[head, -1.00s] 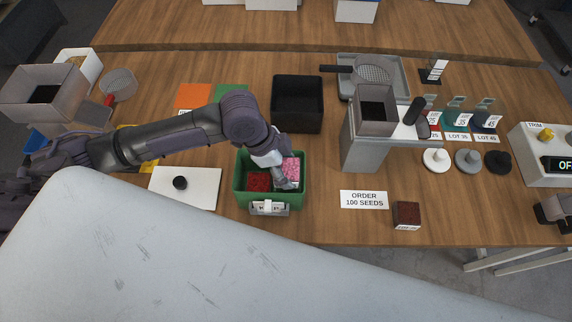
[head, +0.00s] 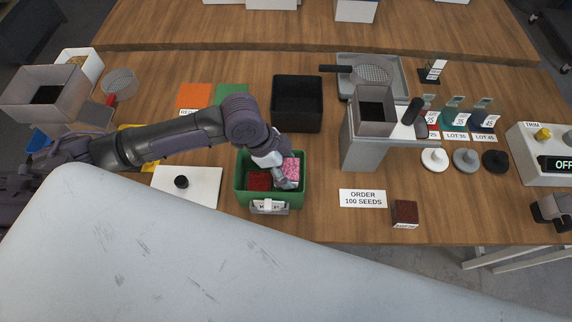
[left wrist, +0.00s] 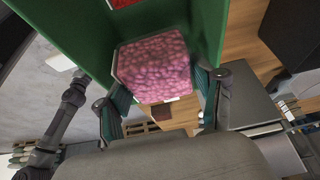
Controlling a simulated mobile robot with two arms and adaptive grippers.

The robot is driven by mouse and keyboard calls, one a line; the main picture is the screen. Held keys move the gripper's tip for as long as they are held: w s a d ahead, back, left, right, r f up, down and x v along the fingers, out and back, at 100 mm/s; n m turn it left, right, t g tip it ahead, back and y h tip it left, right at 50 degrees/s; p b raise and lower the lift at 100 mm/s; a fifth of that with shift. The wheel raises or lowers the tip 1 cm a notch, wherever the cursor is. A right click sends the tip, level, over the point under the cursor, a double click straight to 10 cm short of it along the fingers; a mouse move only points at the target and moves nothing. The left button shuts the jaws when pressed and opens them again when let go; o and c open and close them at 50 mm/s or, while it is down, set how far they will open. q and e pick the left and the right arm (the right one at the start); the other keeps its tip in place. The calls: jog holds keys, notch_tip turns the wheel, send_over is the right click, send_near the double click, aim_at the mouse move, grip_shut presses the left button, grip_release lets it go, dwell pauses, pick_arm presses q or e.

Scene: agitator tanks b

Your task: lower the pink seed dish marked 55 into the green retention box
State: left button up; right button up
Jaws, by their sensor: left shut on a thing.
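The pink seed dish (head: 291,167) is full of pink seeds and sits within the right part of the green retention box (head: 241,184) in the head view. My left gripper (head: 287,183) reaches down into the box and is shut on the dish. In the left wrist view the dish (left wrist: 153,67) lies between the two fingers (left wrist: 160,95), with the green box wall (left wrist: 75,30) beside it. The mark 55 is not readable. Whether the dish touches the box floor is hidden. My right gripper does not show.
A dark red dish (head: 258,181) fills the left part of the box. A black bin (head: 297,103) stands behind it. A grey stand with a hopper (head: 375,120) is to the right, near an order card (head: 362,198) and a small dark red block (head: 405,212).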

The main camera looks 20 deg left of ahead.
pick_arm(q)
jog(key=o, duration=1.4)
jog(key=shift+c, duration=0.2)
jog(key=v, duration=1.2)
jog(key=shift+s, duration=0.1)
